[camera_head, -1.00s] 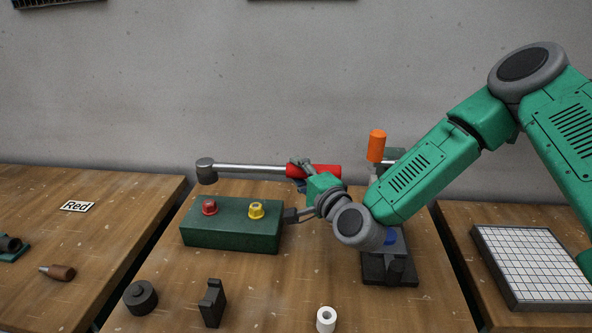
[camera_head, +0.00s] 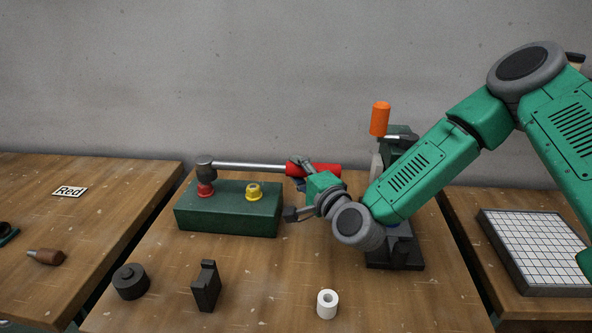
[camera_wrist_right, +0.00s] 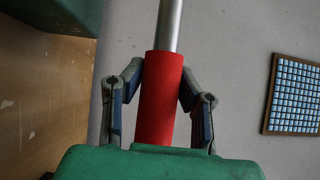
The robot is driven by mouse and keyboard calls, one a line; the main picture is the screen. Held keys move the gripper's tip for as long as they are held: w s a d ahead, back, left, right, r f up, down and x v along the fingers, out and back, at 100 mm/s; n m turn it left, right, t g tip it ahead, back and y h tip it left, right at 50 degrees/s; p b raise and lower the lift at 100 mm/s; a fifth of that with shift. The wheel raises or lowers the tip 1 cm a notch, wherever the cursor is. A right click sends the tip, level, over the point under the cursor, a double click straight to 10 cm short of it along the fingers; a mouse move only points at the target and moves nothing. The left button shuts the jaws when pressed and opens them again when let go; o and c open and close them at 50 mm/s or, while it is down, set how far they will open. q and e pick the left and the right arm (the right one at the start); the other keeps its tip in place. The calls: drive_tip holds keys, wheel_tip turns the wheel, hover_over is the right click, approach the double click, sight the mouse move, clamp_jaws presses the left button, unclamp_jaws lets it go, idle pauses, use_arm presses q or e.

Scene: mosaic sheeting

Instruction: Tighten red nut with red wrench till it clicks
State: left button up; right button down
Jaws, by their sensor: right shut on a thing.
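The red wrench (camera_head: 252,167) has a red handle, a silver shaft and a dark round head. My right gripper (camera_head: 303,174) is shut on its red handle, which also shows between the fingers in the right wrist view (camera_wrist_right: 162,100). A yellow nut (camera_head: 254,192) sits on the same green block (camera_head: 230,219). My left gripper is not in view.
A dark cylinder (camera_head: 130,281), a black bracket (camera_head: 206,286) and a white ring (camera_head: 327,303) stand in front. An orange-handled fixture (camera_head: 380,119) stands behind my right arm.

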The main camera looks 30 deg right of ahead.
drive_tip(key=shift+a+r, duration=0.25)
drive_tip(key=shift+a, duration=0.3)
drive_tip(key=shift+s+a+r, duration=0.1)
drive_tip(key=shift+a, duration=0.8)
drive_tip(key=shift+d, duration=0.7)
drive_tip(key=shift+a+b, duration=0.3)
drive_tip(key=shift+a, duration=0.2)
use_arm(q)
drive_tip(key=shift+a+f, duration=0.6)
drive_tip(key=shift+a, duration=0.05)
